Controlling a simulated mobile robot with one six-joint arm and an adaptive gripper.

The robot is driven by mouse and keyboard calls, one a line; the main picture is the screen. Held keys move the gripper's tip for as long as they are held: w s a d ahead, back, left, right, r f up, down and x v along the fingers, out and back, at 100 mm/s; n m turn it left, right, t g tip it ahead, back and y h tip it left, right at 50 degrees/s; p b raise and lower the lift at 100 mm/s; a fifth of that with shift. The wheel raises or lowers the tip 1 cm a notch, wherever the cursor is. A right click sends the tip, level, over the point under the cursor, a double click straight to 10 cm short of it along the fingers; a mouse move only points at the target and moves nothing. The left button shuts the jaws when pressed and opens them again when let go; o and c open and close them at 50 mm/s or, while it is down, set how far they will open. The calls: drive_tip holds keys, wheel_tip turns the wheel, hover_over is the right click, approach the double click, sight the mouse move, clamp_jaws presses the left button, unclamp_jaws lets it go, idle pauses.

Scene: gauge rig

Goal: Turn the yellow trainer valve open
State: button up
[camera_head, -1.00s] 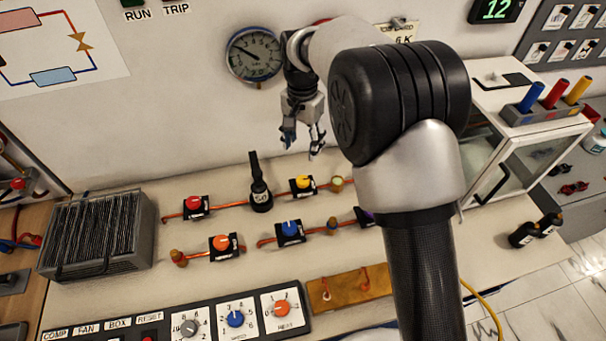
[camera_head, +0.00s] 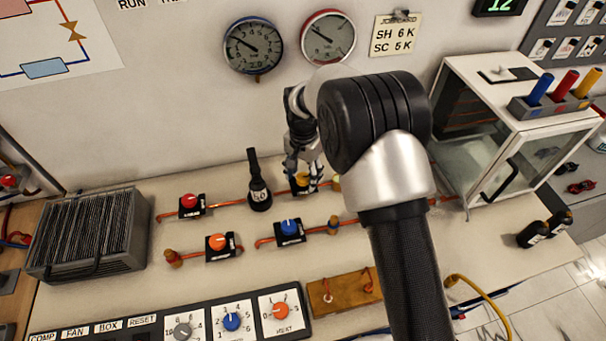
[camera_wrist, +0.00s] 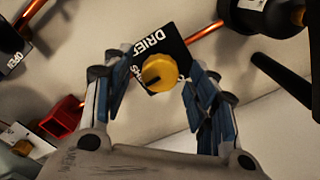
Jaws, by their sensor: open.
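The yellow trainer valve (camera_head: 301,180) is a round yellow knob on a black plate, set in a copper line on the bench. My gripper (camera_head: 303,170) is open and lowered over the yellow valve. In the wrist view its blue-padded fingers (camera_wrist: 155,88) stand on either side of the knob, with visible gaps. Whether the fingertips reach down to the knob's height is hard to tell.
Red (camera_head: 190,202), orange (camera_head: 217,242) and blue (camera_head: 290,228) valves sit nearby. A white glass-fronted box (camera_head: 500,150) stands to the right. Gauges (camera_head: 253,46) hang on the wall behind.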

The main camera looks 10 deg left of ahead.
drive_tip(key=shift+c, duration=0.4)
drive_tip(key=c, duration=1)
drive_tip(key=shift+n, duration=0.4)
drive_tip(key=n+p, duration=0.2)
drive_tip(key=n, duration=0.1)
drive_tip(key=shift+r+n, duration=0.1)
drive_tip(key=shift+n, duration=0.3)
drive_tip(key=n+p, duration=0.1)
drive_tip(key=n, duration=0.3)
drive_tip(key=shift+n, duration=0.3)
drive_tip(key=n, duration=0.4)
drive_tip(key=shift+p, duration=0.35)
drive_tip(key=n, duration=0.4)
drive_tip(key=shift+n, duration=0.5)
